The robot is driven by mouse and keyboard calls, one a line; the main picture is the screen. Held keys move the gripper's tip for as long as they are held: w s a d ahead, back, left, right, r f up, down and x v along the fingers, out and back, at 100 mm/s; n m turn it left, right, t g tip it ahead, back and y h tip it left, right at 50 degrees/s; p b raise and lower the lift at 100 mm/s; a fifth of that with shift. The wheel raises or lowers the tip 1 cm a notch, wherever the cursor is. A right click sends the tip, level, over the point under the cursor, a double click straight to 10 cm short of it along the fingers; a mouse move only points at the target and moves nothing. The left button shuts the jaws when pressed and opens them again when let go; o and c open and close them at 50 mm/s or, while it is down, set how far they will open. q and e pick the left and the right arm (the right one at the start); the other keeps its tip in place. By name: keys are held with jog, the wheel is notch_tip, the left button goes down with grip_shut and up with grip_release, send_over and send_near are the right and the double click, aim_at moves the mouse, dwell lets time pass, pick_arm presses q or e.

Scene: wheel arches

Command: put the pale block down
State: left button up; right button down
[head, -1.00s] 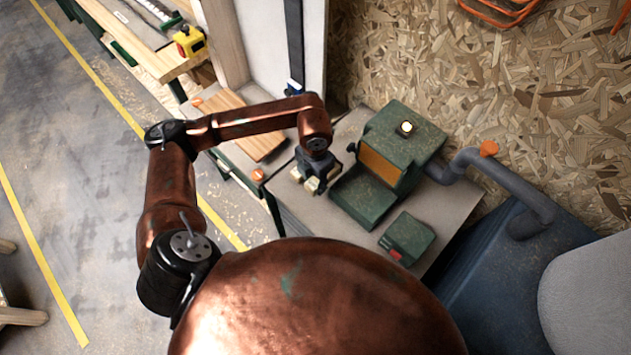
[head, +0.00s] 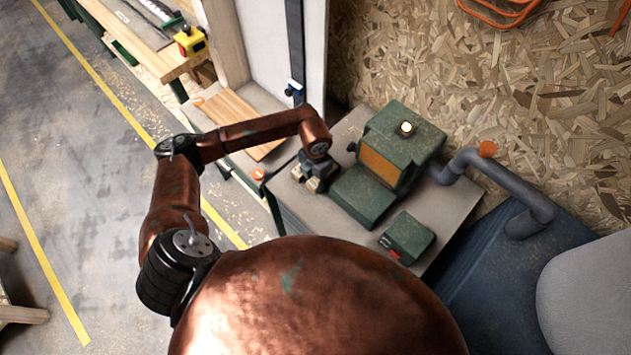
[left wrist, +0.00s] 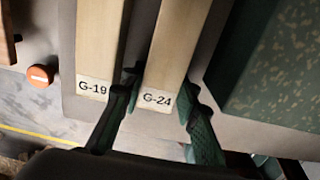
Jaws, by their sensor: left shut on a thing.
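My left gripper (head: 315,172) is over the grey bench top, just left of the green machine. In the left wrist view its fingers (left wrist: 160,90) stand on either side of a pale wooden block labelled G-24 (left wrist: 166,60) and are shut on it. A second pale block, labelled G-19 (left wrist: 98,45), is close beside it on the left, outside the fingers. I cannot tell whether the G-24 block touches the bench top. In the head view the gripper mostly hides the blocks. My right gripper is not in view.
The green machine (head: 402,145) with an orange panel stands close to the gripper's right. A small green box (head: 408,236) is in front of it. A grey pipe (head: 510,185) runs off to the right. A wooden board (head: 240,118) and an orange knob (head: 258,174) are at the left.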

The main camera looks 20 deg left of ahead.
pick_arm(q)
jog(key=shift+f, duration=0.1)
jog(key=o, duration=0.9)
notch_tip(320, 180, up, 12)
jog(key=shift+r+b, duration=0.15)
jog(key=shift+b, duration=0.2)
